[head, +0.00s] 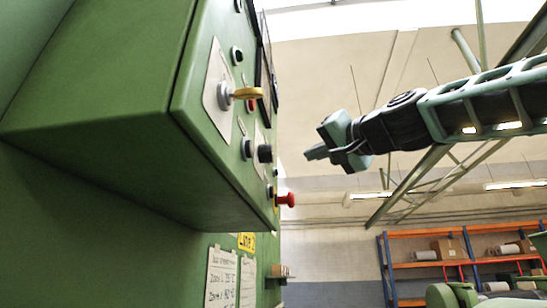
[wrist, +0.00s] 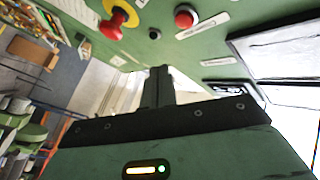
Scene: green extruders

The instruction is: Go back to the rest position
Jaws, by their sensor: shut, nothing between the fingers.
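My gripper (head: 318,153) is at the centre of the head view, to the right of a green control cabinet (head: 95,95) and apart from its panel face. The arm comes in from the right edge. In the wrist view, my gripper (wrist: 160,72) points toward the green panel, with its fingers together and nothing between them. The panel carries a red emergency button on a yellow base, which shows in the head view (head: 287,199) and in the wrist view (wrist: 112,26).
Black knobs (head: 264,153) also stick out from the panel. A second red button (wrist: 185,18) shows in the wrist view. Orange and blue shelves (head: 440,250) with boxes stand at the back right. The space between the cabinet and my gripper is clear.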

